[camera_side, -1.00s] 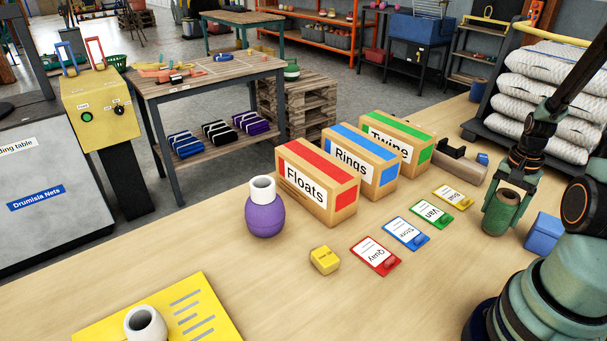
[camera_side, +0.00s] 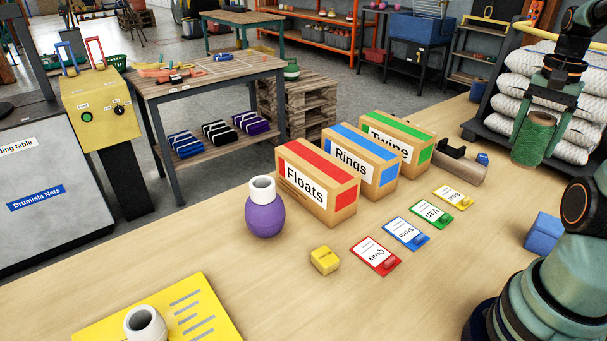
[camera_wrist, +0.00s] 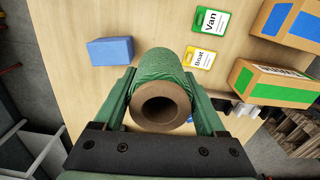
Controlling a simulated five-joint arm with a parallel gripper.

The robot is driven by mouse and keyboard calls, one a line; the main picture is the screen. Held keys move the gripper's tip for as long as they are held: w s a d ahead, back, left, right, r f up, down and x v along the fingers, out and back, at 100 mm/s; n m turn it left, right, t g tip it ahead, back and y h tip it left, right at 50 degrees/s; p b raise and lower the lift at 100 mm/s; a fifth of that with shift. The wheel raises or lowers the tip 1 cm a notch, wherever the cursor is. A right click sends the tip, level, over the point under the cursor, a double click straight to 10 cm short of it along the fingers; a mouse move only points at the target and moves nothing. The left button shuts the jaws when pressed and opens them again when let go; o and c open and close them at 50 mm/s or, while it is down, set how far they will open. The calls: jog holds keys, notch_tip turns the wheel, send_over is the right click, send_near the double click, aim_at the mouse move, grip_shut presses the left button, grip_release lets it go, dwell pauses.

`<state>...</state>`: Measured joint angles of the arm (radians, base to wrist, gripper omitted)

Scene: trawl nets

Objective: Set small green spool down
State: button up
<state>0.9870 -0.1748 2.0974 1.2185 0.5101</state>
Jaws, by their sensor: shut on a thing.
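The small green spool (camera_side: 533,139) is a green-wound cylinder with a brown core. My gripper (camera_side: 540,118) is shut on it and holds it upright, raised above the table at the right of the side view. In the wrist view, the spool (camera_wrist: 162,92) sits between the two green fingers of my gripper (camera_wrist: 163,92), and its brown hollow end faces the camera. The underside of the spool is hidden in the wrist view.
A blue block (camera_side: 543,233) stands on the wooden table (camera_side: 330,300) below the spool. Coloured cards, including the yellow Boat card (camera_side: 453,197), lie left of it. The Twine box (camera_side: 398,140), Rings box (camera_side: 361,158) and Floats box (camera_side: 317,180) stand behind. Bare table lies in front.

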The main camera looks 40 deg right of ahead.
jog(key=w+a+f+n, duration=0.2)
jog(key=w+a+n, duration=0.6)
jog(key=a, duration=0.5)
jog(key=w+a+f+n, duration=0.2)
jog(key=w+a+n, duration=0.6)
jog(key=a, duration=0.5)
jog(key=shift+f+n, duration=0.15)
jog(key=shift+n, duration=0.45)
jog(key=shift+w+d, duration=0.1)
jog(key=s+d+r+m, duration=0.2)
jog(key=s+d+m, duration=0.3)
jog(key=d, duration=0.4)
jog(key=s+d+r+m, duration=0.1)
jog(key=s+d+m, duration=0.1)
jog(key=d+m, duration=0.55)
jog(key=s+d+r+m, duration=0.2)
jog(key=s+d+m, duration=0.3)
jog(key=d, duration=0.4)
jog(key=shift+m, duration=0.25)
jog(key=f, duration=2)
jog(key=shift+w+d, duration=0.2)
jog(key=shift+w, duration=0.15)
